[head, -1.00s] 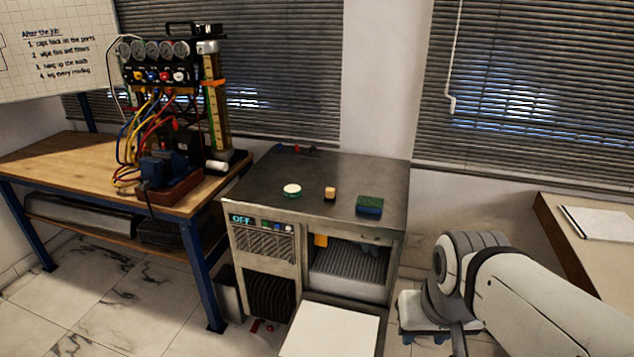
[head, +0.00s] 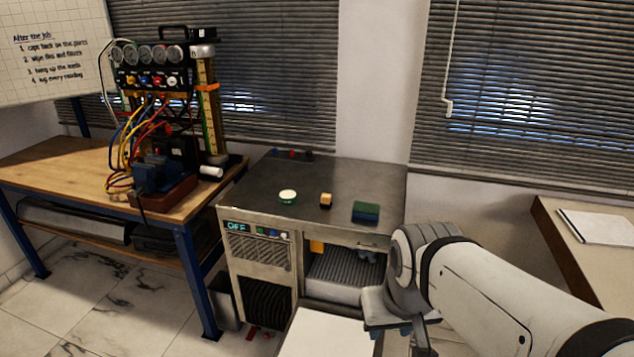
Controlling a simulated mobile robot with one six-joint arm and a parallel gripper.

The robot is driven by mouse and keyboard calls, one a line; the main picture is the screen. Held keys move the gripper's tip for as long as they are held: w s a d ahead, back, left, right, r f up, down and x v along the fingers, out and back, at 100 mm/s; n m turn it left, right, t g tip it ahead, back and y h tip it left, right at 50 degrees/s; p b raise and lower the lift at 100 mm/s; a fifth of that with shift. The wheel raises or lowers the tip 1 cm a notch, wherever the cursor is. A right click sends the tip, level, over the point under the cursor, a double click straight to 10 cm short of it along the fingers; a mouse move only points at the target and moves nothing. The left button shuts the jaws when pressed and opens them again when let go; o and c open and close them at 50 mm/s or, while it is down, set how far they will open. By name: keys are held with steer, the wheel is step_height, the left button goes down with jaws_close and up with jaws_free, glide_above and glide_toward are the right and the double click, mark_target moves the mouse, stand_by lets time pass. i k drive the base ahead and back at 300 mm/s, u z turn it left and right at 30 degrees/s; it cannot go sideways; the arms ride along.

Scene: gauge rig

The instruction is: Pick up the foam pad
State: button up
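A block with a green top and blue lower part (head: 366,212) lies flat near the front right of the steel cabinet top (head: 290,225). It looks like the foam pad, though I cannot be sure of the material. Nothing touches it. My arm comes in from the lower right, and its end with my gripper (head: 388,326) is in front of the cabinet, lower in the picture than the pad and apart from it. The gripper is small and partly hidden by my own arm, so its opening does not show clearly.
Small coloured items (head: 291,154) lie at the back edge. A white panel (head: 322,335) juts out in front. A gauge rig (head: 160,90) stands on the left bench.

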mark_target(326, 198)
steer(key=i, duration=1.5)
steer(key=u, duration=0.05)
